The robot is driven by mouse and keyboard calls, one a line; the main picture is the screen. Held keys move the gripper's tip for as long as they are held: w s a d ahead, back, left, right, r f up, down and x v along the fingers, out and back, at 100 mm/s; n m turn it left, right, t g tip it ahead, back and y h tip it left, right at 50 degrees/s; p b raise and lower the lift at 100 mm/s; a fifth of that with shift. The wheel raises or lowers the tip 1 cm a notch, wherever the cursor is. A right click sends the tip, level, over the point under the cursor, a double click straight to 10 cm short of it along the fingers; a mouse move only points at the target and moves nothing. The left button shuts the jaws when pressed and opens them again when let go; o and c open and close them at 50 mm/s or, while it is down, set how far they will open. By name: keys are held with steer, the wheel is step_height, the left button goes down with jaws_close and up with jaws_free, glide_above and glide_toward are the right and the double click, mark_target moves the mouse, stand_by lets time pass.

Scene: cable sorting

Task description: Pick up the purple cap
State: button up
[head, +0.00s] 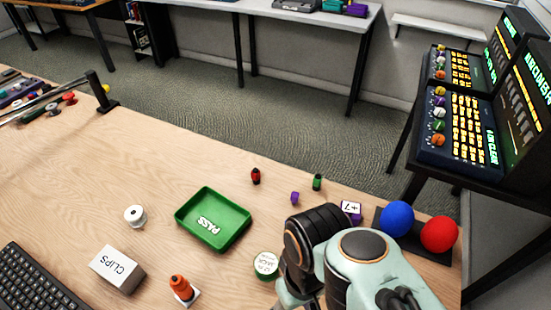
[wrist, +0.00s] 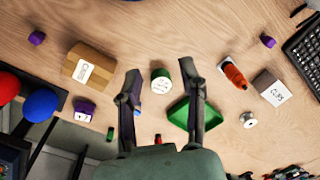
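My gripper (wrist: 160,72) points down over the table with its two fingers wide apart and nothing between them. In the head view my arm hides most of it. A small purple piece (head: 294,197) lies on the table between a red-and-black piece and a green piece; in the wrist view only a bit of purple shows beside the left finger. Two other small purple pieces, one at the left (wrist: 36,38) and one at the upper right (wrist: 268,41), lie apart on the table in the wrist view. I cannot tell which is the cap.
A green PASS tray (head: 184,216), green-and-white tin (head: 266,265), orange item (head: 181,287), CLIPS box (head: 117,269) and white spool (head: 136,216) surround my gripper. A purple labelled block (wrist: 84,108) and a cardboard box (wrist: 90,65) lie left in the wrist view. Blue (head: 397,218) and red (head: 439,233) balls stand right.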

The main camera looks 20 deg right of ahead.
steer(key=o, duration=0.3)
